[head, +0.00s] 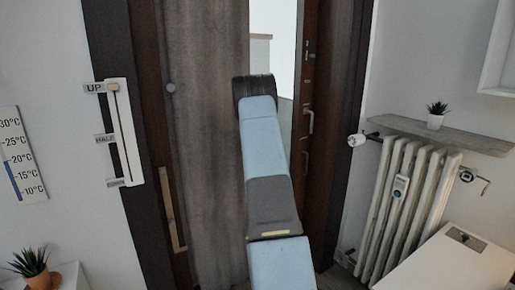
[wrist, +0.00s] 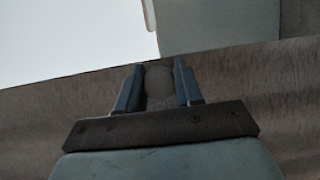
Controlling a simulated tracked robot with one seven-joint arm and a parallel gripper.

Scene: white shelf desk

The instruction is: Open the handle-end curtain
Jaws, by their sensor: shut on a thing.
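The curtain (head: 208,130) is a grey-brown, wood-toned sheet hanging in the dark doorway in the head view. Its right edge borders a bright gap (head: 284,45). A dark door edge with a metal handle (head: 309,118) stands right of the gap. My blue arm reaches up across the curtain's right edge and hides part of it; the fingers are hidden there. In the wrist view my gripper (wrist: 159,78) is shut on a piece of the curtain (wrist: 60,112) at its edge, with grey-brown material between both blue fingers.
A white radiator (head: 405,195) stands at right under a shelf (head: 440,135) with a small plant. A white surface (head: 450,262) is at lower right. A potted plant (head: 33,270) is at lower left.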

